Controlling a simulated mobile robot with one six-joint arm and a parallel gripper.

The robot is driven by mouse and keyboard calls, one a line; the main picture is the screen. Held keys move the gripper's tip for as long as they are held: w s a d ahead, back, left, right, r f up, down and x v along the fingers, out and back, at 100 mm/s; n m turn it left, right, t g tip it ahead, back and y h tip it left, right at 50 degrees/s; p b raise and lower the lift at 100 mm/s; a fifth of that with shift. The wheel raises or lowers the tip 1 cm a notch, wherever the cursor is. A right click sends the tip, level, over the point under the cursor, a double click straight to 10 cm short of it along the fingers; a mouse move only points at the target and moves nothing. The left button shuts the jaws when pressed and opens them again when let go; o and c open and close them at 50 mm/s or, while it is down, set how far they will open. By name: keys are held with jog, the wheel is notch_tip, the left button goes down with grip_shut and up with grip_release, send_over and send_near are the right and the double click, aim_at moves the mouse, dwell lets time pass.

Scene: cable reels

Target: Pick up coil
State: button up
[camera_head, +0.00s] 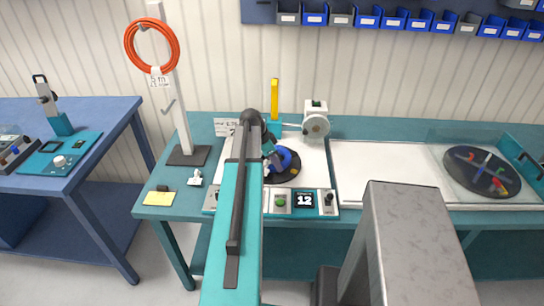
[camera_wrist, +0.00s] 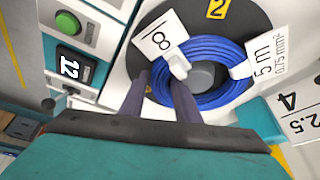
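A coil of blue cable (camera_wrist: 212,98) lies around the grey hub of a dark round plate, with a white "5 m 0.75 mm²" label (camera_wrist: 263,58) and a white tag marked 8 (camera_wrist: 160,41). It shows partly in the head view (camera_head: 290,158), behind my arm. My gripper (camera_wrist: 161,80) reaches over the coil's near left side. Its two dark fingers stand apart, with some blue cable visible between the tips. I cannot tell whether they touch it. A white clip sits just beyond the right fingertip. In the head view my arm mostly hides the gripper.
An orange coil (camera_head: 152,46) hangs on a white post (camera_head: 181,100) at the left. A white motor unit (camera_head: 316,120) and yellow upright (camera_head: 275,98) stand behind the plate. A control panel (camera_head: 290,202) showing 12 is in front. A clear-covered disc (camera_head: 482,171) is at right.

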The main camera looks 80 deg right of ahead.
jog(key=shift+s+f, duration=0.1)
jog(key=shift+f, duration=0.25)
dwell(0.3)
jog(key=shift+d, duration=0.1)
grip_shut()
